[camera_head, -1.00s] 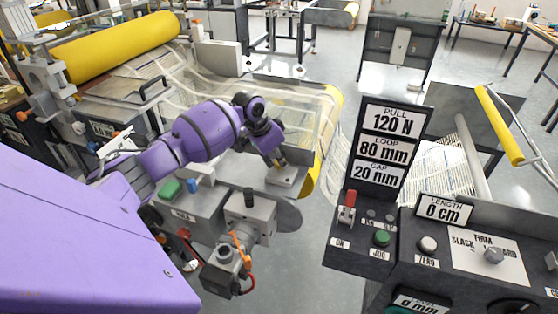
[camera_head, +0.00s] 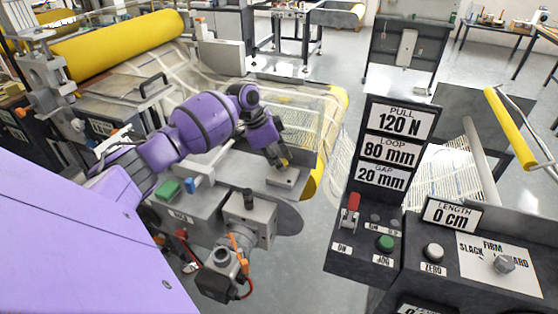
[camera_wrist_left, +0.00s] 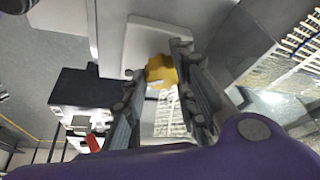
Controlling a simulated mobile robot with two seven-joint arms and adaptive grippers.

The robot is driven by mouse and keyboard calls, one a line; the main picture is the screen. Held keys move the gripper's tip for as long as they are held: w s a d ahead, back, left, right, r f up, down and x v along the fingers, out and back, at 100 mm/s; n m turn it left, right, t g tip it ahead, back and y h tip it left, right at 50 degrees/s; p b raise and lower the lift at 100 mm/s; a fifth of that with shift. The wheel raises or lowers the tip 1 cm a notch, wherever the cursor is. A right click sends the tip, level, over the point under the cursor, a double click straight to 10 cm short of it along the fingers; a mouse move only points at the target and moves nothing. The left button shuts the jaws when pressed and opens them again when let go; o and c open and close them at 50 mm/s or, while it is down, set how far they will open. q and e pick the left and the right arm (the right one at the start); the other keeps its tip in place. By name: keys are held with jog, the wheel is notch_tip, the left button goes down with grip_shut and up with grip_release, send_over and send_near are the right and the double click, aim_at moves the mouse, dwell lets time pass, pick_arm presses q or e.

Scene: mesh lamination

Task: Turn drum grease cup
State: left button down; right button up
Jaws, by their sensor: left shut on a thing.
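The drum grease cup is a small yellow cap (camera_head: 286,162) on a pale grey block (camera_head: 284,180) beside the drum's yellow end (camera_head: 319,178). My left gripper (camera_head: 281,161) reaches down to it from the upper left and is shut on it. In the left wrist view the yellow cup (camera_wrist_left: 161,71) sits between the two dark fingers (camera_wrist_left: 159,66), in front of the pale block (camera_wrist_left: 148,40). The fingers partly cover the cup in the head view, and its turn angle cannot be read. My right gripper is not in view.
A control panel with a red lever (camera_head: 351,210) and a green button (camera_head: 385,243) stands to the right. A grey valve unit (camera_head: 248,220) with orange fittings stands in front of the block. White mesh (camera_head: 215,75) runs over the machine behind my arm.

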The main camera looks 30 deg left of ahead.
pick_arm(q)
jog(key=shift+s+d+f, duration=0.25)
jog(key=shift+d+f, duration=0.1)
jog(key=shift+f, duration=0.05)
jog(key=c, duration=1.6)
grip_release()
jog(key=shift+s+r, duration=0.1)
jog(key=shift+o, duration=0.2)
jog(key=shift+r, duration=0.15)
jog(key=shift+w+a+r, duration=0.1)
jog(key=shift+w, duration=0.1)
jog(key=shift+r, duration=0.15)
jog(key=v, duration=1.1)
jog(key=shift+r, duration=0.3)
jog(key=shift+a, duration=0.1)
